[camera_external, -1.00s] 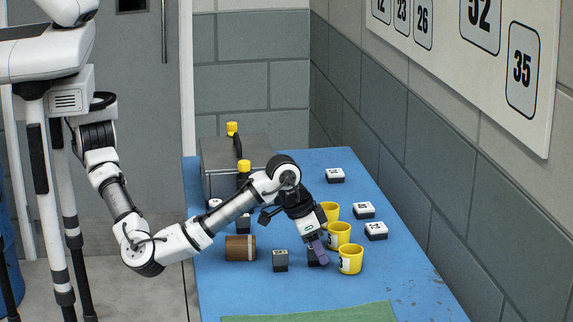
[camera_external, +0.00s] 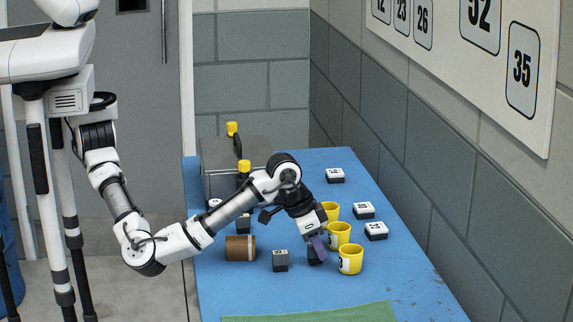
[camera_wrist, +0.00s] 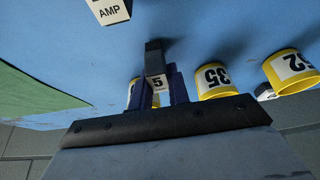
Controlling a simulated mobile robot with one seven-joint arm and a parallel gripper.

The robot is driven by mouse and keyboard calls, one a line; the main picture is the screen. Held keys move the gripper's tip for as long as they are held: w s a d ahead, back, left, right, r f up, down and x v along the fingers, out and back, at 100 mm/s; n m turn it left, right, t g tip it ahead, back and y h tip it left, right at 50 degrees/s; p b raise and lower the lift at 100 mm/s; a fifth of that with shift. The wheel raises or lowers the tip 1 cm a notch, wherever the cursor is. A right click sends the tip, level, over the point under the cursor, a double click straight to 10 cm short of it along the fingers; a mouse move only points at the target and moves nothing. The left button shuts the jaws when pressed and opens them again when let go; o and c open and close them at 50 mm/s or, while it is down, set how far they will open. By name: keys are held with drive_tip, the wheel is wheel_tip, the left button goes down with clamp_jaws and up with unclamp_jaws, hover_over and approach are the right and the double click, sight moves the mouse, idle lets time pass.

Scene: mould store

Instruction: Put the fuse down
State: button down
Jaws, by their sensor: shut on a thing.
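The fuse is a small dark block with a pale label reading 5, seen in the wrist view (camera_wrist: 156,62). It sits between the two purple fingers of my gripper (camera_wrist: 161,84), which is shut on it. In the external view my gripper (camera_external: 316,245) points down over the blue table beside the yellow cups, with the dark fuse (camera_external: 317,257) low at its fingertips. The fuse is close to the table top. I cannot tell whether it touches it. My gripper partly hides the fuse.
Three yellow numbered cups, the nearest (camera_external: 350,260), stand just right of my gripper. White-topped blocks (camera_external: 376,230) line the right side. A metal case (camera_external: 218,160) stands behind, a green mat (camera_external: 310,314) in front.

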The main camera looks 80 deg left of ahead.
wheel_tip(320, 180, up, 20)
drive_tip(key=b, duration=0.1)
drive_tip(key=shift+f, duration=0.25)
drive_tip(key=w+a+p, duration=0.1)
drive_tip(key=w+a, duration=0.2)
drive_tip(key=a, duration=0.7)
drive_tip(key=w+a+p, duration=0.2)
drive_tip(key=w+a, duration=0.1)
drive_tip(key=a, duration=0.7)
drive_tip(key=w+a+p, duration=0.1)
drive_tip(key=w+a, duration=0.3)
drive_tip(key=a, duration=0.6)
drive_tip(key=s+a+p, duration=0.2)
drive_tip(key=s+a, duration=0.1)
drive_tip(key=a, duration=1.2)
drive_tip(key=s+a+p, duration=0.2)
drive_tip(key=s+a, duration=0.1)
drive_tip(key=a, duration=1.1)
wheel_tip(320, 180, down, 16)
drive_tip(key=p, duration=0.4)
drive_tip(key=shift+s+r, duration=0.1)
drive_tip(key=shift+r, duration=0.1)
drive_tip(key=shift+f+p, duration=0.5)
drive_tip(key=shift+f, duration=1.65)
